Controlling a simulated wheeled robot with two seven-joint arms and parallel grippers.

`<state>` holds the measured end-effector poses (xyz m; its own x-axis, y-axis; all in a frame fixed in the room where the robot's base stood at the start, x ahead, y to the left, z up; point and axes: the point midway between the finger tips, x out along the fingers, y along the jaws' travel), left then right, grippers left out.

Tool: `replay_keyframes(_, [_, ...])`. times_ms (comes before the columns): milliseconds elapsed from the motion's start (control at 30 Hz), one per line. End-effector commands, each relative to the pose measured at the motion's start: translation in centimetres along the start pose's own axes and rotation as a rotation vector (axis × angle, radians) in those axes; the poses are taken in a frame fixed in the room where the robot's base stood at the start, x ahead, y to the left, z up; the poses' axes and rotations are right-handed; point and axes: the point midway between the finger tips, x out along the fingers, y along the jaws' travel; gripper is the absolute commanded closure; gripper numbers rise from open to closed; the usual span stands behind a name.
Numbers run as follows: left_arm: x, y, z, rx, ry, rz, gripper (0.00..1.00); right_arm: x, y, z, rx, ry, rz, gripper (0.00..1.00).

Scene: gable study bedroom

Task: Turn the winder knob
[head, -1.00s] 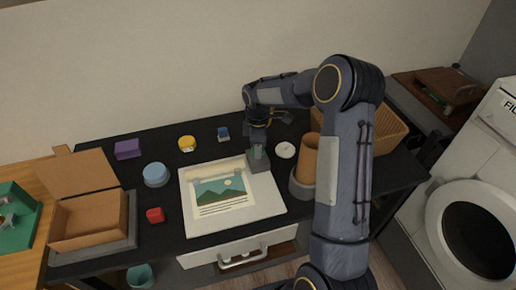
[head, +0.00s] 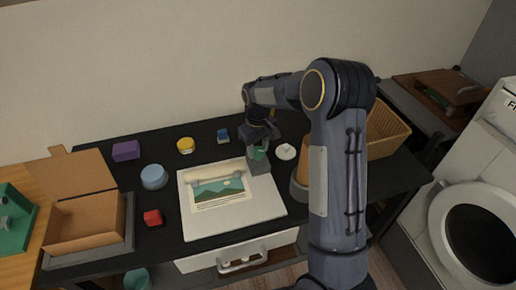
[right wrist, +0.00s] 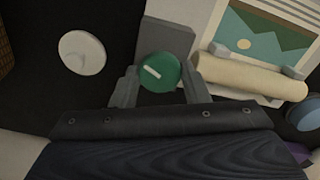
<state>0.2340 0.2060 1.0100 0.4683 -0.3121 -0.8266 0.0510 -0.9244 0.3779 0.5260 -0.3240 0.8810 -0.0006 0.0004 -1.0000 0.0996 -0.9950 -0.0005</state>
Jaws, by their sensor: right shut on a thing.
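The winder knob (right wrist: 160,73) is a green disc with a white bar mark, slanted in the right wrist view. It sits on a grey block (head: 265,181) at the right edge of a white board (head: 250,213); in the head view it is mostly behind my gripper. A cream roller (right wrist: 248,76) lies beside it, with a printed mountain sheet (head: 218,191) coming off it onto the board. My right gripper (right wrist: 160,88) is shut on the knob, one finger on each side. My left gripper is not in view.
A white round disc (head: 286,152) lies just right of the block. A brown cylinder (head: 302,163) and a wicker basket (head: 388,132) stand further right, partly behind my arm. Blue, yellow, purple and red items and an open cardboard box (head: 88,222) stand left on the black table.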

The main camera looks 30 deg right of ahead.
Motion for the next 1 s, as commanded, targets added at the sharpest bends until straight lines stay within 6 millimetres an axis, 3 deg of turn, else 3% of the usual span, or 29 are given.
replay_keyframes(1000, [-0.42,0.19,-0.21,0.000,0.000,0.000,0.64,-0.20,0.04,-0.10,0.966,0.004,0.001,0.82])
